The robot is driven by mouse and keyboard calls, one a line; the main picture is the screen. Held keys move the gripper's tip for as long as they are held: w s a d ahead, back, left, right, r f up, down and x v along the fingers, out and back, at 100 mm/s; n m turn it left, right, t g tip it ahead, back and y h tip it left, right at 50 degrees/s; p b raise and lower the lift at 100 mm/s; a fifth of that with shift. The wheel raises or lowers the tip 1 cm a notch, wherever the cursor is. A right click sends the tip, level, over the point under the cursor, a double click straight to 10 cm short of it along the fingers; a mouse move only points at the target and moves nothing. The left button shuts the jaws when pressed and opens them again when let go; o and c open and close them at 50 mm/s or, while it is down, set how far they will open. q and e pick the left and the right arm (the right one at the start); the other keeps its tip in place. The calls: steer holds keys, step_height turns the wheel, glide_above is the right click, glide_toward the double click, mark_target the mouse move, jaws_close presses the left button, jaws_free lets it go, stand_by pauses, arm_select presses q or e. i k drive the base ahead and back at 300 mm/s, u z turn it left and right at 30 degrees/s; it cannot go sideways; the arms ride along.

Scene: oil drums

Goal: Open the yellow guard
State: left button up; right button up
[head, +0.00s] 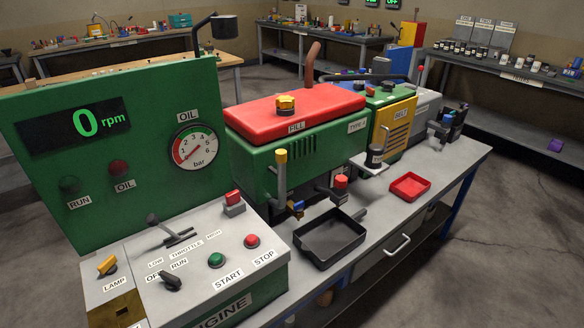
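The yellow guard (408,135) is a slatted panel with a "BELT" label. It stands upright on the right end of the green engine (262,160), beside a grey unit (428,108), and looks closed over that side. Its lower left part is partly hidden behind a dark cylinder with a white band (375,158). Neither of my grippers shows in the head view.
A red fill lid (325,105) tops the engine. A green control panel (120,200) and grey switch box (190,270) stand at left. A black tray (330,240) and a red tray (410,187) lie in front. The bench (447,175) is clear right of the red tray.

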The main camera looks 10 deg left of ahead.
mark_target(393, 122)
steer(key=z, duration=0.7)
steer(key=k, duration=1.05)
steer(key=z, duration=0.9)
steer(key=i, duration=1.95)
steer(key=u, duration=1.5)
steer(key=i, duration=1.05)
steer(key=u, duration=1.6)
steer(key=i, duration=0.2)
